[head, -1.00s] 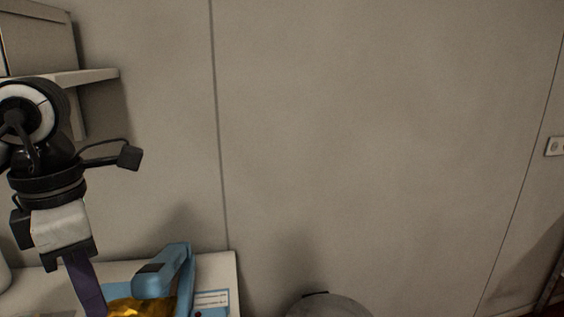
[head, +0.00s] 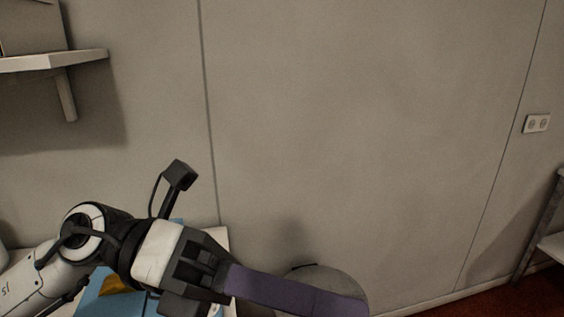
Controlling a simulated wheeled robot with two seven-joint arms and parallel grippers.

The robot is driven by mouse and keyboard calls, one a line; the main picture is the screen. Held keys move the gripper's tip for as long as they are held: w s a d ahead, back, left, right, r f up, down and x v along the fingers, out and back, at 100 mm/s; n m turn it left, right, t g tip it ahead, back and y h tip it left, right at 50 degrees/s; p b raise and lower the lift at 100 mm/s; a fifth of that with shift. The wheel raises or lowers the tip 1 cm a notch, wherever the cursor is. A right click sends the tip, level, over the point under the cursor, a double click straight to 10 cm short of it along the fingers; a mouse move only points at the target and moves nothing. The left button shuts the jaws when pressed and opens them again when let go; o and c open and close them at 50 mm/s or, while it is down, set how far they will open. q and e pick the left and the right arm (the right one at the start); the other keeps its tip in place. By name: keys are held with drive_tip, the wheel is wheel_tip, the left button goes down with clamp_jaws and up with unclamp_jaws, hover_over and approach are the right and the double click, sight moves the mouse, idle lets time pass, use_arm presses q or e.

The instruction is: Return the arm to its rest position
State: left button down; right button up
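My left arm comes in from the lower left. My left gripper (head: 345,300) points to the right, with its purple finger in front of a grey rounded object. Only one long finger shows clearly, so I cannot tell whether it is open or shut. I see nothing held in it. My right gripper is not in view. A light blue object (head: 92,305) with a gold part (head: 113,284) lies at the lower left, mostly hidden behind my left arm.
A white table corner (head: 222,238) shows behind my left arm. The grey rounded object (head: 330,276) stands low by the wall. A wall shelf (head: 50,61) is at upper left, a socket (head: 537,123) and a metal rack (head: 541,220) at right. The wall's middle is clear.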

use_arm(q)
drive_tip(key=w+a+r+n+t+h, duration=0.2)
drive_tip(key=w+a+r+n+t, duration=0.15)
drive_tip(key=w+n+t, duration=0.45)
drive_tip(key=w+a+r+n+t+h, duration=0.2)
drive_tip(key=w+a+r+n+t, duration=0.15)
drive_tip(key=n+t, duration=0.8)
drive_tip(key=w+a+f+n+t+y, duration=0.2)
drive_tip(key=w+a+f+n+y, duration=0.25)
drive_tip(key=f+n+y, duration=0.3)
drive_tip(key=w+a+f+n+t+y, duration=0.25)
drive_tip(key=a+f+n+y, duration=0.35)
drive_tip(key=n, duration=0.3)
drive_tip(key=s+a+f+n+g+y, duration=0.2)
drive_tip(key=a+f+n+g+y, duration=0.1)
drive_tip(key=f, duration=0.6)
drive_tip(key=s+a+f+n+g+y, duration=0.2)
drive_tip(key=f+g+y, duration=0.1)
drive_tip(key=f, duration=0.5)
drive_tip(key=s+a+f+n+g, duration=0.3)
drive_tip(key=s+f+g, duration=0.7)
drive_tip(key=s+f, duration=0.8)
drive_tip(key=w+d+f+t+h, duration=0.1)
drive_tip(key=d+f+t, duration=0.4)
drive_tip(key=f, duration=0.5)
drive_tip(key=shift+w, duration=0.15)
